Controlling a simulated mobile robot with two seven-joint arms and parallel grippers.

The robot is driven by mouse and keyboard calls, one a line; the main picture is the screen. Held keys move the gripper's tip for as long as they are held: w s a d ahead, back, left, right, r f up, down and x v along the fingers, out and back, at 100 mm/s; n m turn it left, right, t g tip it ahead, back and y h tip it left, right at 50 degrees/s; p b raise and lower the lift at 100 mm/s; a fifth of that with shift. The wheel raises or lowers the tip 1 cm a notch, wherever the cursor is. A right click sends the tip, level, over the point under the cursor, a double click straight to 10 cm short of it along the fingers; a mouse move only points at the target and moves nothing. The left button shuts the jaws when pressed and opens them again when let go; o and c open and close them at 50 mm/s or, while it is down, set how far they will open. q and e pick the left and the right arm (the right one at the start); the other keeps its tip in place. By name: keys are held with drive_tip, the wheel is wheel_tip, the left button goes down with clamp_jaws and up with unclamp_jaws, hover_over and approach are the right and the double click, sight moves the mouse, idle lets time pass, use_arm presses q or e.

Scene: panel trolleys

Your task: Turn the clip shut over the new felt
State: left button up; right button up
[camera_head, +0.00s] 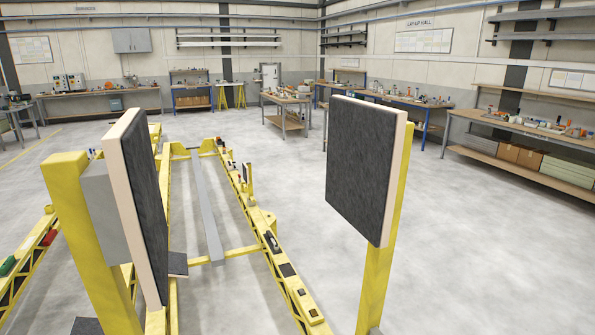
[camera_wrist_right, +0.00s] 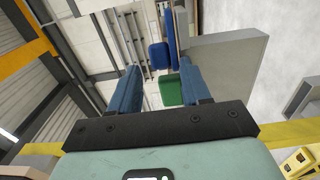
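In the head view, a dark felt face (camera_head: 147,200) covers a pale board on a yellow post at left. Another dark felt face (camera_head: 362,165) covers a board on a yellow post at right. I cannot tell which felt is new. In the right wrist view, my right gripper (camera_wrist_right: 158,66) has its two blue fingers spread apart. A green block (camera_wrist_right: 171,91) and a blue block (camera_wrist_right: 158,55) show between or beyond them; contact is not clear, nor whether either is the clip. My left gripper is in neither view.
A grey block (camera_wrist_right: 225,66) is close to the right finger in the wrist view. The yellow trolley rail (camera_head: 285,270) carries several small parts. Red (camera_head: 48,237) and green (camera_head: 8,265) pieces lie on the left rail. Open floor (camera_head: 480,240) extends at right; benches line the walls.

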drive_tip(key=shift+d+f, duration=0.1)
drive_tip(key=shift+f, duration=0.2)
drive_tip(key=shift+v, duration=1.85)
drive_tip(key=shift+w, duration=0.1)
drive_tip(key=v, duration=0.4)
drive_tip(key=shift+p, duration=0.3)
